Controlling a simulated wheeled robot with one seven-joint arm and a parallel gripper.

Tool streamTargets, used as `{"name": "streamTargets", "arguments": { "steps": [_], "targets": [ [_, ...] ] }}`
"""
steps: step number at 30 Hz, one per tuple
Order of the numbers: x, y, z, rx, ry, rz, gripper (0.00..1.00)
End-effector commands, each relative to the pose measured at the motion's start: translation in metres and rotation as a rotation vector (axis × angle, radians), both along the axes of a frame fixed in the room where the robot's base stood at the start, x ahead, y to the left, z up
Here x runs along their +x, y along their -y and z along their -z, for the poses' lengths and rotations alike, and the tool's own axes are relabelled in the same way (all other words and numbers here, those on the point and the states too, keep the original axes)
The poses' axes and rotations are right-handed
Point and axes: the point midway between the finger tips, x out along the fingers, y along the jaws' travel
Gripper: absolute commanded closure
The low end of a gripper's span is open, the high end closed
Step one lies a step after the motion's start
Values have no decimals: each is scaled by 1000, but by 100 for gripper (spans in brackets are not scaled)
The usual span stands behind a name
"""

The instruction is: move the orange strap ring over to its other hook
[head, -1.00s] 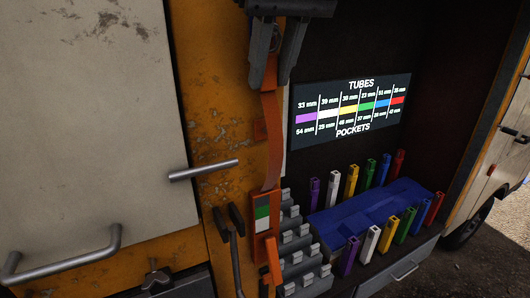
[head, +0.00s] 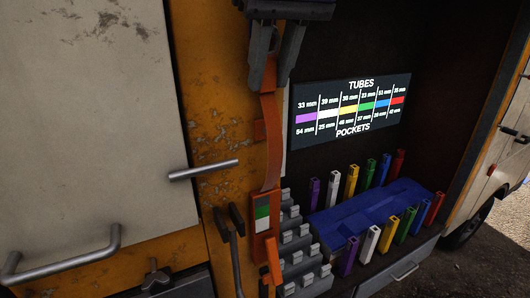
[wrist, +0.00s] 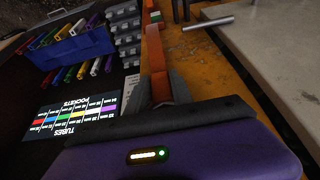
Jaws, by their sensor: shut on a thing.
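The orange strap (head: 270,135) runs down from between my gripper's fingers to a ratchet buckle (head: 264,212) with a green and white label on the orange post. My gripper (head: 272,84) is at the top of the head view, shut on the strap's upper end. The ring itself is hidden by the fingers. In the wrist view the strap (wrist: 158,65) passes between both fingers of the gripper (wrist: 159,90), away toward the buckle. I cannot make out either hook clearly.
A grey bar handle (head: 203,170) and a dark T-shaped handle (head: 230,222) stick out left of the buckle. Grey clips (head: 297,240), a blue tray (head: 345,228) with coloured tubes around it, and a lit sign (head: 350,112) lie to the right.

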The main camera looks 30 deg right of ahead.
Motion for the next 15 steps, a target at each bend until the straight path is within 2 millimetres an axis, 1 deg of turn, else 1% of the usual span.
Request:
{"name": "streamTargets", "arguments": {
  "steps": [1,2,3,5,6,15],
  "targets": [
    [0,0,0,0,0,0,100],
    [0,0,0,0,0,0,69],
    [0,0,0,0,0,0,61],
    [0,0,0,0,0,0,50],
    [0,0,0,0,0,0,48],
    [-1,0,-1,0,0,0,48]
  ]
}}
